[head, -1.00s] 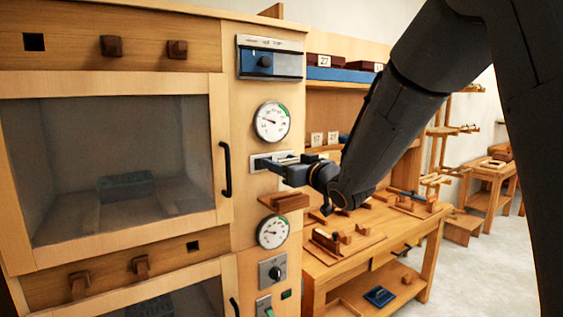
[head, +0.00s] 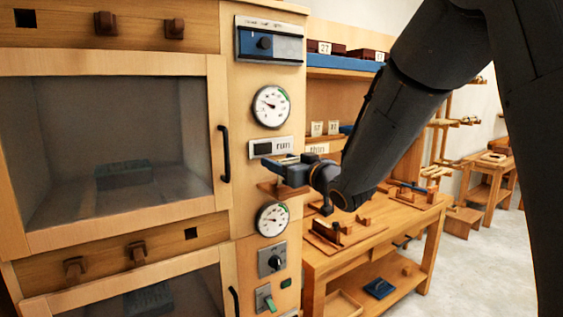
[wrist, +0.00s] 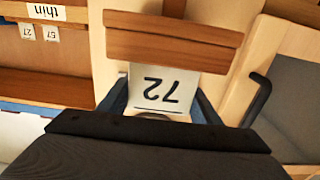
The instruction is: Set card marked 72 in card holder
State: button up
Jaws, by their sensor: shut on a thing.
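The white card marked 72 (wrist: 160,92) is between the fingers of my gripper (wrist: 158,112) in the wrist view, its number upside down in that picture. My gripper (head: 288,168) is shut on it, at the front panel of the wooden oven. The brown wooden card holder (wrist: 175,42) is just beyond the card in the wrist view. In the head view the holder (head: 266,188) is a small ledge below my gripper, partly hidden by it. The card's far edge lies close to the holder; I cannot tell whether they touch.
The oven panel carries a "run" display (head: 270,148), an upper gauge (head: 270,106) and a lower gauge (head: 272,219) around the holder. A black door handle (head: 225,154) stands out at left. A workbench (head: 375,245) with wooden parts is at right.

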jog(key=o, duration=1.1)
